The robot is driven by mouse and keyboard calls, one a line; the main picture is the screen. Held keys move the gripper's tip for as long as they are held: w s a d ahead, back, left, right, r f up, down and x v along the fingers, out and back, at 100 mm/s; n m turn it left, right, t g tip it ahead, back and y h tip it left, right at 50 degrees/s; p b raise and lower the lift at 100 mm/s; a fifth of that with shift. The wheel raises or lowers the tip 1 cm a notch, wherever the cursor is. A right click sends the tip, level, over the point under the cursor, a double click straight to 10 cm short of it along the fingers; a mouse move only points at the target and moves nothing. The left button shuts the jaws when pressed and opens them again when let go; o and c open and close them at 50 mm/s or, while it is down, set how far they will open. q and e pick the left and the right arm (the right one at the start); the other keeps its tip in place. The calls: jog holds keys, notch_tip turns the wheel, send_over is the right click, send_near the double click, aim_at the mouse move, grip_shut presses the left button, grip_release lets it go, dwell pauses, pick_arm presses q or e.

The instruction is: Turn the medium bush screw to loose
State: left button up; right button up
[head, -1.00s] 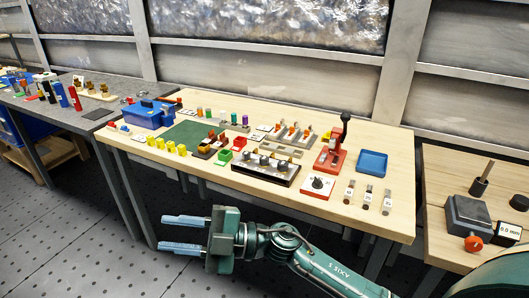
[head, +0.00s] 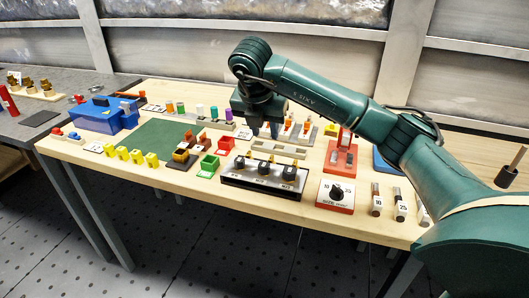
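My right gripper (head: 264,131) points down over the back middle of the wooden table, just left of the grey stand with orange and silver upright pieces (head: 297,130). Its fingers look apart, with nothing seen between them. The gripper body hides part of the stand's left end. A black box (head: 262,182) with three dark knobs stands in front of it, near the table's front edge. I cannot tell which piece is the medium bush screw; labels there are too small to read. My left gripper is out of view.
A red-based dial box (head: 336,194) and several small labelled blocks (head: 376,200) stand front right. A red press (head: 341,158) and a blue tray (head: 385,160) are partly behind my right arm. A green mat (head: 160,142) and a blue toolbox (head: 103,115) lie left.

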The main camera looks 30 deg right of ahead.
aim_at(270, 158)
jog(key=x, duration=1.1)
jog(key=shift+f, duration=0.35)
grip_shut()
